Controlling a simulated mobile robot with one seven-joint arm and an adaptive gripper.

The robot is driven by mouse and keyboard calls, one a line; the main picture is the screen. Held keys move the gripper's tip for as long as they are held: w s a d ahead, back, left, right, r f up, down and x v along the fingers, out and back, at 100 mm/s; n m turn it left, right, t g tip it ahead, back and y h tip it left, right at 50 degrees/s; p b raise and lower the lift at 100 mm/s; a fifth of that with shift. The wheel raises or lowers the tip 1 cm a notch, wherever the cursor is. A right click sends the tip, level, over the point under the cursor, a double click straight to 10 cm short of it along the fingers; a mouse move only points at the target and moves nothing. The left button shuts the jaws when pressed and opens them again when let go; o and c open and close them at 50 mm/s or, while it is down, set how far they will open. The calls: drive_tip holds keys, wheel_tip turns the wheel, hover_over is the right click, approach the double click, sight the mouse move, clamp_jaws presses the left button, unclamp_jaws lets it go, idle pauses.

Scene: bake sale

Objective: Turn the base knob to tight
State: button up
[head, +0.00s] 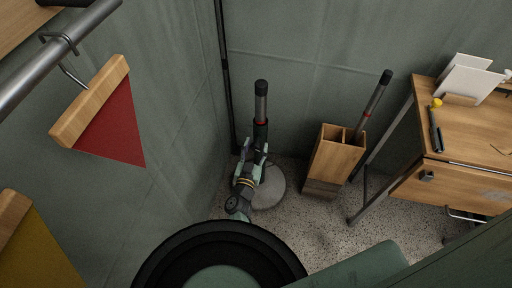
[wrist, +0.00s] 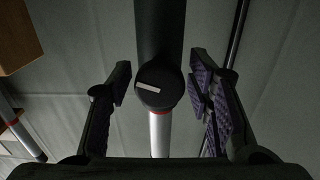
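An upright pole (head: 261,105) with a black top, a grey section and a red ring stands on a round grey base (head: 270,188) in the corner. In the wrist view, a round black knob (wrist: 155,92) with a pale bar mark sits on the dark part of the pole. The bar lies nearly level, slightly tilted. My gripper (head: 256,151) is at the lower pole, above the base. In the wrist view my gripper (wrist: 161,78) is open, one finger on each side of the knob, with gaps showing. The knob cannot be made out in the head view.
A wooden box (head: 332,165) holding another pole (head: 374,103) stands to the right. A wooden desk (head: 470,125) with a marker and cards is farther right. A metal rail (head: 55,52) with red (head: 113,125) and yellow (head: 42,258) pennants hangs at left.

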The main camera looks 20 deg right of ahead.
drive_tip(key=c, duration=0.9)
drive_tip(key=shift+m, duration=0.3)
drive_tip(key=m, duration=0.3)
drive_tip(key=shift+m, duration=0.4)
drive_tip(key=m, duration=0.3)
drive_tip(key=shift+m+b, duration=0.3)
drive_tip(key=shift+b, duration=0.05)
drive_tip(key=m+b, duration=0.1)
drive_tip(key=m, duration=0.5)
drive_tip(key=shift+w+b, duration=0.1)
drive_tip(key=shift+b, duration=0.25)
drive_tip(key=m+b, duration=0.1)
drive_tip(key=m, duration=0.5)
drive_tip(key=shift+r+b, duration=0.15)
drive_tip(key=shift+b, duration=0.15)
